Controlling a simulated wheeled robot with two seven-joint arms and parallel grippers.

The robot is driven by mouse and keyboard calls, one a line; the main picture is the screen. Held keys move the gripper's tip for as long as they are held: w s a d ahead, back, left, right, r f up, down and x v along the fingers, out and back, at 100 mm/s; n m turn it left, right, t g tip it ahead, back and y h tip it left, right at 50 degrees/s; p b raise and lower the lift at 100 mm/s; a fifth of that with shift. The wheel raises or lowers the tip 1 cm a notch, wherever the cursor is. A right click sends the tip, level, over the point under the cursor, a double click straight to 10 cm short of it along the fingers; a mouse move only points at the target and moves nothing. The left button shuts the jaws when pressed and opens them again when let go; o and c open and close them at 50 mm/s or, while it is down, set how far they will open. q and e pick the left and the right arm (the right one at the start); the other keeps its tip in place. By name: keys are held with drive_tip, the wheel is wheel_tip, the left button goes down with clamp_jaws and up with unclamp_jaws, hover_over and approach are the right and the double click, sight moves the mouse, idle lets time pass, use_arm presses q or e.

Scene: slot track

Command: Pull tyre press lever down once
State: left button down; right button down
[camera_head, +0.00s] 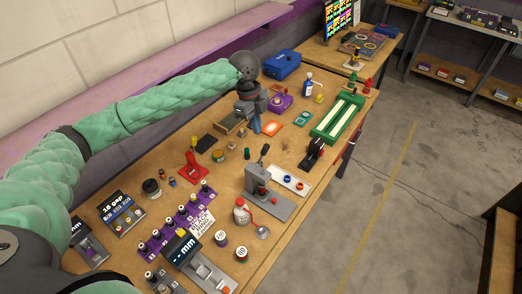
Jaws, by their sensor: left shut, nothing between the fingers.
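The tyre press (256,178) looks to be the grey device in the middle of the bench, with a flat base running toward the front right. Its lever (262,157) stands up from the top, slightly tilted, with a dark knob at its end. A small red part sits low on the press. My left arm reaches in from the left over the bench. My left gripper (256,126) is shut and empty, pointing down, farther back than the press and apart from the lever. My right gripper is not in view.
A white tray with small rings (288,180) lies just right of the press. A green-framed track (338,118) lies at the back right. The wooden bench (228,180) has some bare room left of the press.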

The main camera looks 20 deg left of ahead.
use_arm(q)
drive_tip(key=shift+w+a+r, duration=0.1)
drive_tip(key=shift+a+r, duration=0.2)
drive_tip(key=shift+r, duration=0.45)
drive_tip(key=shift+w+a+r, duration=0.1)
drive_tip(key=shift+a+r, duration=0.15)
drive_tip(key=shift+r, duration=0.45)
